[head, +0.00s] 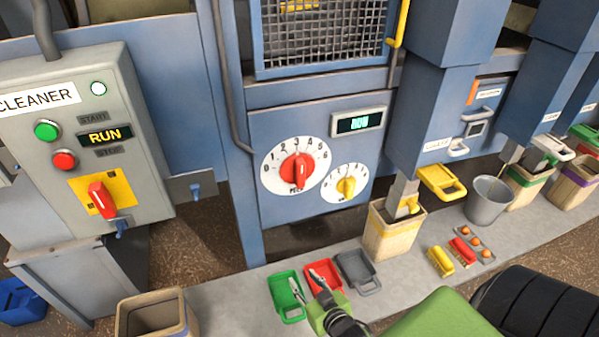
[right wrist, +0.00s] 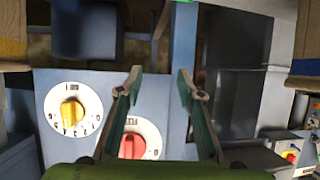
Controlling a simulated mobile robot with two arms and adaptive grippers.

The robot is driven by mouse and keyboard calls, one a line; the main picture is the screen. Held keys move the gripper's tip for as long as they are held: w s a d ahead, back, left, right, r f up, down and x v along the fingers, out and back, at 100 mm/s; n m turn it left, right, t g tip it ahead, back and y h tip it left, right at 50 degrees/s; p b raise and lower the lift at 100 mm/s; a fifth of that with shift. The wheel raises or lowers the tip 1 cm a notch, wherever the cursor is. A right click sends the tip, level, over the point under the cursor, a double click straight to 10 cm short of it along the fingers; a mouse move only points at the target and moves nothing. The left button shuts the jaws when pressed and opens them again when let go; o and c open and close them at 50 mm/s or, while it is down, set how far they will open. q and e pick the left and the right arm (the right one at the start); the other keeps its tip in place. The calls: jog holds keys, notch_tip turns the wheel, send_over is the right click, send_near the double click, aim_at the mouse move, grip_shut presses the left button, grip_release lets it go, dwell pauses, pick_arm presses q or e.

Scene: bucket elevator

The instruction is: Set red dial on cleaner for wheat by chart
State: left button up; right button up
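The red dial (head: 298,170) sits on a round white scale on the blue cleaner panel (head: 270,125). Its pointer stands roughly upright, near the 3. My right gripper (head: 306,280) is open and empty, low in front of the panel and apart from the dial. In the right wrist view, which looks upside down, the red dial (right wrist: 132,145) shows between the spread fingers (right wrist: 158,82). A smaller yellow dial (head: 346,187) sits beside it, also in the wrist view (right wrist: 72,112). I cannot make out a chart. My left gripper is not in view.
A control box (head: 60,140) labelled CLEANER stands left, with a RUN display and a red switch. Green (head: 288,295), red (head: 322,275) and grey (head: 357,270) trays lie below the panel. A wooden bucket (head: 393,235) and grey pail (head: 488,200) stand right.

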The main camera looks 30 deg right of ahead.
jog(key=w+d+r+m+t+h, duration=0.1)
jog(key=d+r, duration=0.1)
jog(key=r, duration=0.5)
jog(key=w+d+r+t, duration=0.2)
jog(key=r, duration=0.5)
jog(key=t+h, duration=0.1)
jog(key=h, duration=0.1)
send_near(302, 175)
jog(key=shift+t+y, duration=0.3)
jog(key=b+x, duration=0.4)
jog(key=x, duration=0.5)
jog(key=shift+w+d+f, duration=0.15)
jog(key=shift+w+d, duration=0.1)
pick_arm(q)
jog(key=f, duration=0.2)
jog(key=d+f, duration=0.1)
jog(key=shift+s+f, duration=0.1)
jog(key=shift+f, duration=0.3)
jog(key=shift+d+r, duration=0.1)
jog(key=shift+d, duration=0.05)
pick_arm(e)
grip_shut()
